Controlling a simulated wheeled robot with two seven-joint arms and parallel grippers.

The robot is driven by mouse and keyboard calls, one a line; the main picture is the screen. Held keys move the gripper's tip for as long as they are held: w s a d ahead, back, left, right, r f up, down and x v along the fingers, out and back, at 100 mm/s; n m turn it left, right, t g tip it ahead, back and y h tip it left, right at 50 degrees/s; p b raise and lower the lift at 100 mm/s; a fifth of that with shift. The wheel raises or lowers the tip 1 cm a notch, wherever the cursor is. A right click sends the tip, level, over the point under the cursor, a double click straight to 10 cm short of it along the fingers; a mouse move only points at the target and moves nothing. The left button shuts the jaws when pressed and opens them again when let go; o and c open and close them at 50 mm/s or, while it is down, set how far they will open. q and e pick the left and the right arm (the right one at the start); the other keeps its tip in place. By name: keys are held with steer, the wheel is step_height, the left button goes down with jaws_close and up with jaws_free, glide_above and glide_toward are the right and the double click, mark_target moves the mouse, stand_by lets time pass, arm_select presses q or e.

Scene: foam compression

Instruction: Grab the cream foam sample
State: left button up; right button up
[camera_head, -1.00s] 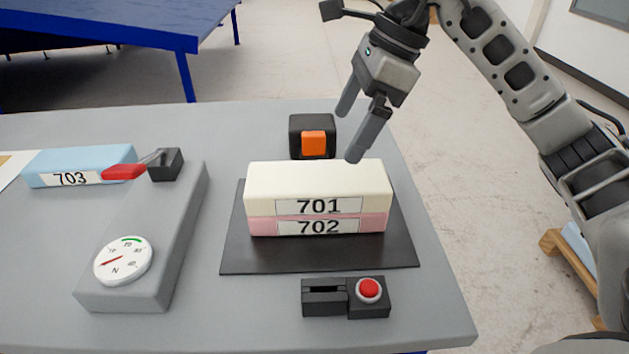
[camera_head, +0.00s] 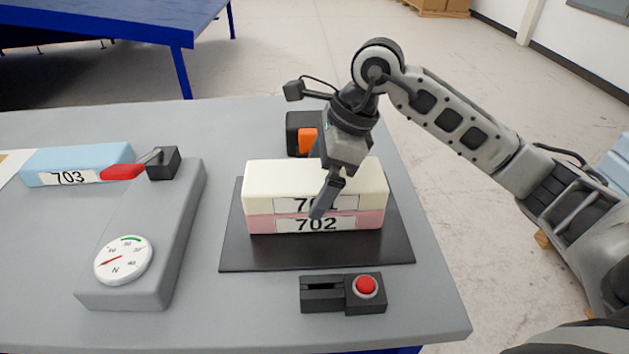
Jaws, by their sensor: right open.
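The cream foam sample (camera_head: 275,180), labelled 701, lies flat on top of a pink foam block (camera_head: 262,224), labelled 702. Both sit on a black mat (camera_head: 250,258) on the grey table. My right gripper (camera_head: 322,200) is open and points down at the cream block. One finger shows in front of the block's front face and covers part of the 701 label. The other finger is hidden, so I cannot tell whether the fingers touch the foam. My left gripper is not in view.
A black box with an orange face (camera_head: 302,135) stands behind the blocks. A black unit with a red button (camera_head: 345,293) lies in front of the mat. At left are a grey gauge device (camera_head: 160,240) with a red-handled lever and a blue block 703 (camera_head: 80,160).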

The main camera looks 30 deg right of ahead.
steer(key=shift+c, duration=0.3)
steer(key=c, duration=0.9)
steer(key=shift+o, duration=0.2)
steer(key=shift+r, duration=0.15)
